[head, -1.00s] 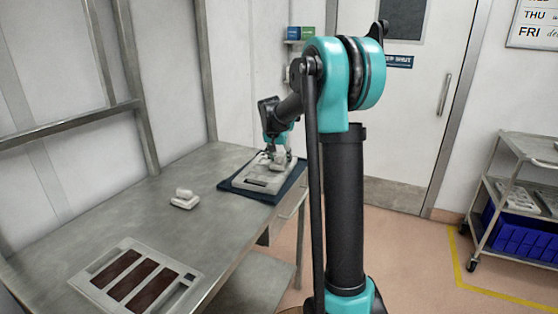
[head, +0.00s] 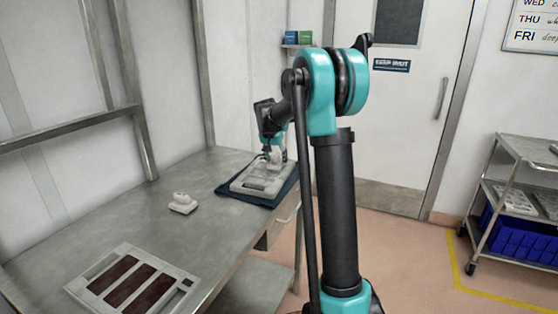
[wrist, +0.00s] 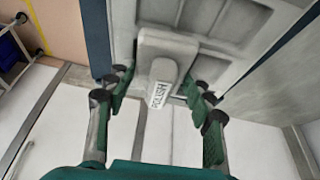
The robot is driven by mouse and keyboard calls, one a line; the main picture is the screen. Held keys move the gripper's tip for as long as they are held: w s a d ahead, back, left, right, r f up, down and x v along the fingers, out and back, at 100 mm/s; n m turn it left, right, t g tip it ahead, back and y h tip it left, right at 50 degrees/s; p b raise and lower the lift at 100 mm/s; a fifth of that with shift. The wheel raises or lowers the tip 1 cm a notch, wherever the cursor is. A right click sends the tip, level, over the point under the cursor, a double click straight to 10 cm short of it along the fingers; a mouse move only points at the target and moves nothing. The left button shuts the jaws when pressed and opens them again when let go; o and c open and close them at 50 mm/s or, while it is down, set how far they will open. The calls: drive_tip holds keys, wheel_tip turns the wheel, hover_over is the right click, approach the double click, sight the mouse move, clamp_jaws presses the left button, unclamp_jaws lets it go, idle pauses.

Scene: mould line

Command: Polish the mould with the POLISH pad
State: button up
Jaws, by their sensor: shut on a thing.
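The grey mould (head: 252,186) lies on a dark blue cloth (head: 229,193) at the far end of the steel table. It also shows in the wrist view (wrist: 232,22), with its recessed panels. My gripper (head: 273,156) is over the far part of the mould. In the wrist view my gripper (wrist: 160,92) has its green fingers on both sides of the POLISH pad (wrist: 160,82), shut on its upright grip, where the word POLISH reads. The pad's pale base is against the mould's face near its edge; exact contact is hard to tell.
A second pale pad (head: 182,204) stands on the table left of the mould. A tray with three dark brown bars (head: 127,284) lies nearer. The table (head: 150,226) between them is clear. A trolley (head: 500,190) with blue crates (head: 515,235) stands right.

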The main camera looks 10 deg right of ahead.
drive_tip(key=shift+w+a, duration=0.25)
drive_tip(key=shift+a, duration=0.2)
drive_tip(key=shift+a, duration=0.1)
drive_tip(key=shift+w+a, duration=0.5)
drive_tip(key=shift+a, duration=0.3)
drive_tip(key=shift+w+a, duration=0.45)
drive_tip(key=shift+a, duration=0.3)
drive_tip(key=shift+w+a, duration=0.5)
drive_tip(key=shift+a, duration=0.3)
drive_tip(key=shift+s+a, duration=1)
drive_tip(key=shift+s, duration=0.75)
drive_tip(key=shift+s+a, duration=1.05)
drive_tip(key=shift+s, duration=0.65)
drive_tip(key=shift+s+a, duration=1)
drive_tip(key=shift+s, duration=0.75)
drive_tip(key=shift+w+d, duration=1.05)
drive_tip(key=shift+w, duration=0.7)
drive_tip(key=shift+w+d, duration=1)
drive_tip(key=shift+w, duration=0.7)
drive_tip(key=shift+w+d, duration=1.05)
drive_tip(key=shift+w, duration=0.7)
drive_tip(key=shift+s+a, duration=0.55)
drive_tip(key=shift+s, duration=0.35)
drive_tip(key=shift+s+a, duration=0.5)
drive_tip(key=shift+s, duration=0.35)
drive_tip(key=shift+s+a, duration=0.55)
drive_tip(key=shift+s, duration=0.35)
